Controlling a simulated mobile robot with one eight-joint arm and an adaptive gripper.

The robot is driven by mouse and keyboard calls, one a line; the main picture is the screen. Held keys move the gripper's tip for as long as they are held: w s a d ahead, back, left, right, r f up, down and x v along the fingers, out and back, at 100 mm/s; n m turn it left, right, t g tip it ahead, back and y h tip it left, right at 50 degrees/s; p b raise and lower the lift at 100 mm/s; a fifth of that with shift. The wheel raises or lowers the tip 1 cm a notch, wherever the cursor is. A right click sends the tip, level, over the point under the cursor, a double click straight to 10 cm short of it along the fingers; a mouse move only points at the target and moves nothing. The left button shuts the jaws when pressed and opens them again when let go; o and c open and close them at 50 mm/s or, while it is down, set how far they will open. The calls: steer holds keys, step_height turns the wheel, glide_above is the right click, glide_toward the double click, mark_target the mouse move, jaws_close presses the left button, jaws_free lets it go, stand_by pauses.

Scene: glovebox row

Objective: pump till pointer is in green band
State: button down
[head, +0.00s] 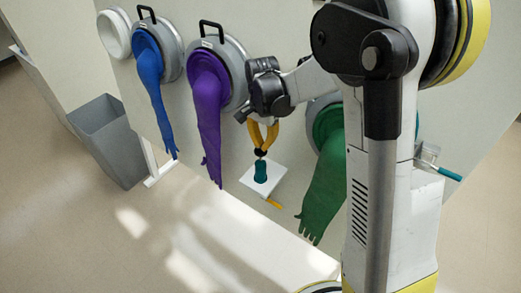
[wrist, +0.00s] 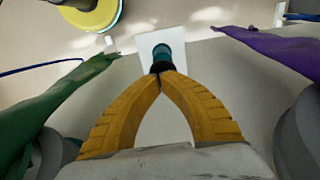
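The pump is a short teal cylinder (head: 261,171) standing on a white square plate (head: 281,171). A black knob-like part (head: 259,153) sits above the cylinder, with a thin pale piece between them. My gripper (head: 261,148) is over the pump, its yellow fingers converging at the black part. In the wrist view, the fingertips (wrist: 160,77) come together just at the black part (wrist: 162,67), with the teal cylinder (wrist: 161,51) beyond. The fingers look shut; I cannot tell whether they pinch the black part or only touch it. No pointer or green band can be made out.
A purple glove (head: 208,105) hangs left of the pump and a green glove (head: 326,190) right of it, both close to my arm. A blue glove (head: 151,80) and a grey bin (head: 108,140) are farther left. An orange piece (head: 273,203) sticks out by the plate.

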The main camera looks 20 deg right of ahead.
step_height(320, 180, up, 8)
steer(key=p, duration=0.1)
steer(key=shift+r, duration=0.2)
stand_by(1.4)
